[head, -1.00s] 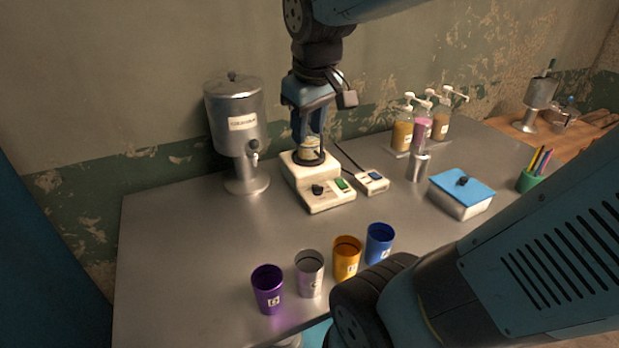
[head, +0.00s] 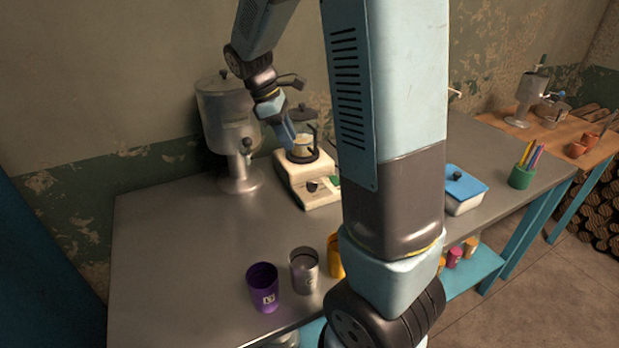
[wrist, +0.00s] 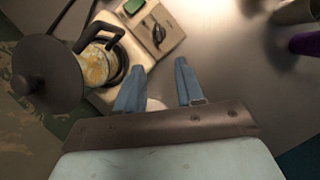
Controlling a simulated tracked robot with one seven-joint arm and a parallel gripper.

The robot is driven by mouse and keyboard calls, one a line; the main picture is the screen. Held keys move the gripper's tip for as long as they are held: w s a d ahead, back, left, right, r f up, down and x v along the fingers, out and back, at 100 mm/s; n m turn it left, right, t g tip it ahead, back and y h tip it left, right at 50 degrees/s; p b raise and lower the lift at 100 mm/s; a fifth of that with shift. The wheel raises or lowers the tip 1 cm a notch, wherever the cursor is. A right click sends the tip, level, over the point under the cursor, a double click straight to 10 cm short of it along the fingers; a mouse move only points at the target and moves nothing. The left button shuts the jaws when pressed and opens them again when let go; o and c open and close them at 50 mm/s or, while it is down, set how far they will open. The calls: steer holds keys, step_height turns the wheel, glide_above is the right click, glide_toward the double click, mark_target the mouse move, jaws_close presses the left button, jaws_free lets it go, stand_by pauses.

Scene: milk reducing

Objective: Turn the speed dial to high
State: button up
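The speed dial (head: 312,187) is a dark knob on the front panel of the white machine (head: 290,172). In the wrist view the dial (wrist: 158,34) sits on a grey plate, its pointer ridge running lengthwise along the machine. A green switch (wrist: 133,5) is beside it. In the head view my gripper (head: 290,140) is left of the jar (head: 302,149); my arm hides the machine's right side.
A steel dispenser (head: 225,115) stands left of the machine. Purple (head: 264,288), grey (head: 304,270) and orange (head: 335,262) cups stand near the front edge. A blue-lidded box (head: 464,190) and a green pen cup (head: 521,177) are at right. The table's left part is clear.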

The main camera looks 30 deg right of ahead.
mark_target(312, 186)
steer(key=x, duration=1.4)
steer(key=shift+d, duration=0.15)
steer(key=shift+c, duration=0.2)
jaws_close()
